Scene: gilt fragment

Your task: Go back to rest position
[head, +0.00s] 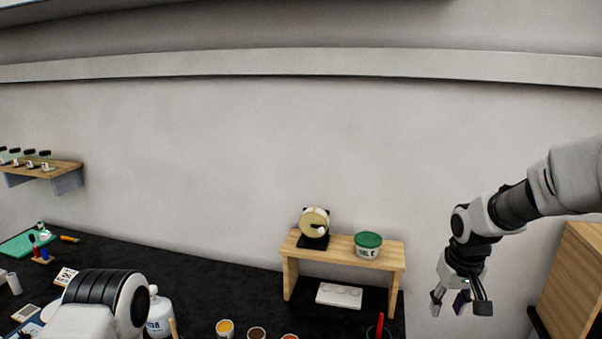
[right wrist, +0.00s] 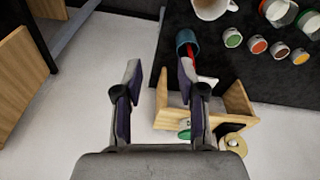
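My right gripper (head: 461,300) hangs at the right of the head view, past the right end of the black table. A small wooden stand (head: 341,250) on the table holds a gilt round piece on a black base (head: 314,226) and a tub with a green lid (head: 368,245).
A white tray (head: 339,295) lies under the stand. A blue cup with a red tool (right wrist: 186,42) stands near the table edge. Several paint pots (right wrist: 257,45) sit on the black table (right wrist: 210,60). A wooden cabinet (head: 573,283) stands at the right. Floor is clear below my right gripper.

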